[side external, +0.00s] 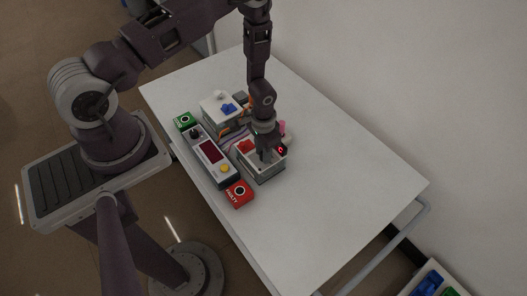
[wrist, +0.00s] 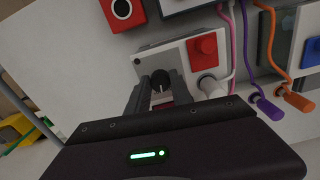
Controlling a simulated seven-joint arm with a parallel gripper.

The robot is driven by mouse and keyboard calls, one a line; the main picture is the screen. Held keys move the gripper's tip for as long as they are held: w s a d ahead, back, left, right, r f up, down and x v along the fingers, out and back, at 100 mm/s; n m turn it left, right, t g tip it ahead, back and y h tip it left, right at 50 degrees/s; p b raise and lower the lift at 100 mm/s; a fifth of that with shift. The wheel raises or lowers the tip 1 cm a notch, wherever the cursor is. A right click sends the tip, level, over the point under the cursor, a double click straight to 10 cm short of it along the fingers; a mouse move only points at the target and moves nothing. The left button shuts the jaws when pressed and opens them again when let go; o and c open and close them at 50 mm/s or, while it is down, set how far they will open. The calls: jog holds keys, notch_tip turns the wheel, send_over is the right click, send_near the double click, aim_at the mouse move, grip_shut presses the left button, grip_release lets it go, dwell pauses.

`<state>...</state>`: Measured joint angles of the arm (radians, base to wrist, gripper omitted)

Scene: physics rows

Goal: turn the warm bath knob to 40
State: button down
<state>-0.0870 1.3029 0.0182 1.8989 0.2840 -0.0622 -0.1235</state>
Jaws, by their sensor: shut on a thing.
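The bath with a red block, which I take for the warm bath, is a white-topped grey box (side external: 262,168) on the table; it also shows in the wrist view (wrist: 185,62). Its red block (wrist: 203,46) and a white peg (wrist: 211,86) stand on the top. My gripper (side external: 264,156) points down over this box. In the wrist view its fingers (wrist: 160,92) are shut on a dark round knob (wrist: 160,77) at the box's corner. The fingers hide the knob's sides. I cannot read any scale or number by it.
A similar box (side external: 212,107) with a blue block stands behind. Beside them are a grey unit with a red display (side external: 210,151), a green block (side external: 185,120) and a red block marked FAULTY (side external: 239,193). Cables with purple (wrist: 265,108) and orange (wrist: 298,101) ends lie nearby. The table's right side is clear.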

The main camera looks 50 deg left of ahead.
jog(key=shift+w+m, duration=0.1)
jog(key=shift+m, duration=1.4)
jog(key=c, duration=1.1)
grip_release()
notch_tip(320, 180, up, 7)
jog(key=shift+r, duration=0.1)
